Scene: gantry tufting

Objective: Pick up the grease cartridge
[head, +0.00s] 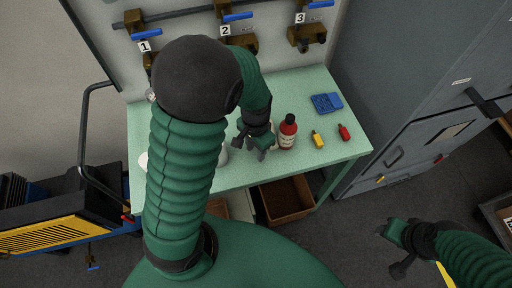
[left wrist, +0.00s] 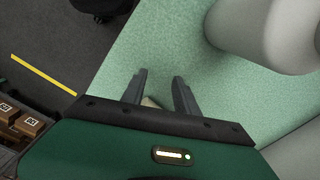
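A red cylinder with a black cap and a pale label (head: 287,132) stands upright on the green table. I cannot tell for sure whether it is the grease cartridge. My left gripper (head: 262,153) is just left of it, low over the table. In the left wrist view its fingers (left wrist: 160,76) are apart, with a small beige thing (left wrist: 150,102) partly visible between their bases. A large grey-white rounded object (left wrist: 268,30) lies beside them, partly cut off. My right gripper (head: 394,248) hangs over the floor at the lower right; its finger gap is unclear.
The green table (head: 335,148) also bears a yellow bottle (head: 318,139), a small red bottle (head: 344,132) and a blue tray (head: 326,102). A brown bin (head: 287,200) is below; a grey cabinet (head: 415,90) stands right. My left arm hides the table's left part.

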